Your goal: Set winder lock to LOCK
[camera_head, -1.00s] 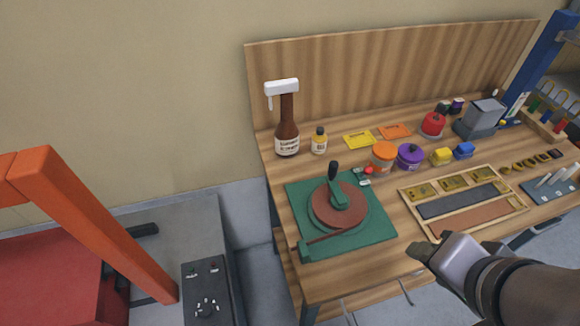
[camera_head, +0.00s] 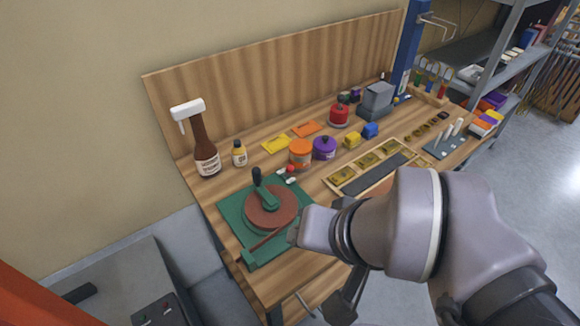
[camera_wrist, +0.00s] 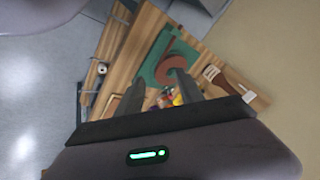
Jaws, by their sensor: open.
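The winder (camera_head: 230,208) is a green square base on the left of the bench, with a red-brown disc (camera_head: 262,218) on it. A green lever (camera_head: 267,198) with an upright black knob lies across the disc. A reddish bar runs along the near side of the base. No LOCK marking is readable. In the wrist view the green base (camera_wrist: 151,66) and disc (camera_wrist: 166,70) show beyond the fingers. My gripper (camera_wrist: 160,80) is open and empty, apart from the winder. In the head view my wrist overlaps the base's right corner; the fingertips are hard to make out.
A red-topped item (camera_head: 290,168) lies by the base's back corner.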

